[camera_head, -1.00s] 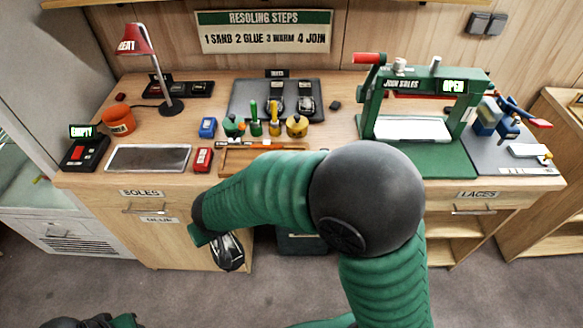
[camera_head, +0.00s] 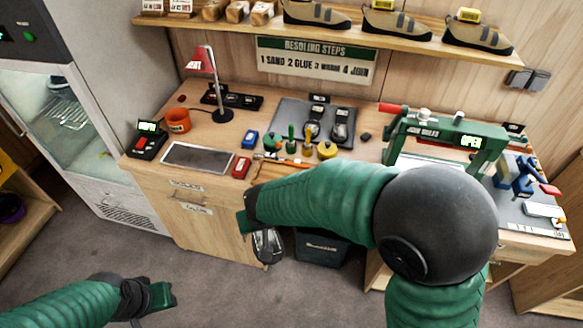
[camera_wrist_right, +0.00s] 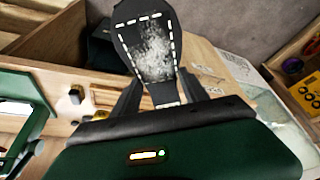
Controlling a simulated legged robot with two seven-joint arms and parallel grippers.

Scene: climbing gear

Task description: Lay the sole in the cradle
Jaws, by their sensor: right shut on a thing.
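My right gripper (camera_head: 250,222) is shut on a dark sole (camera_head: 268,246), held in front of the bench, below its top. In the right wrist view the sole (camera_wrist_right: 150,45) has a white dashed outline and a pale scuffed patch, and its narrow end is between the fingers. No part is labelled as the cradle. A green press (camera_head: 440,132) marked JOIN SOLES, with an OPEN sign, stands at the bench's right; my right arm partly hides its pale bed. My left gripper (camera_head: 160,297) is at lower left, away from the bench; its jaws are unclear.
A grey-topped tray (camera_head: 197,158), an orange cup (camera_head: 178,121) and a red lamp (camera_head: 201,60) are at the bench's left. A dark mat (camera_head: 290,112) holds two dark items. Small bottles and a red box (camera_head: 241,167) stand mid-bench. A dark bin (camera_head: 322,248) is below.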

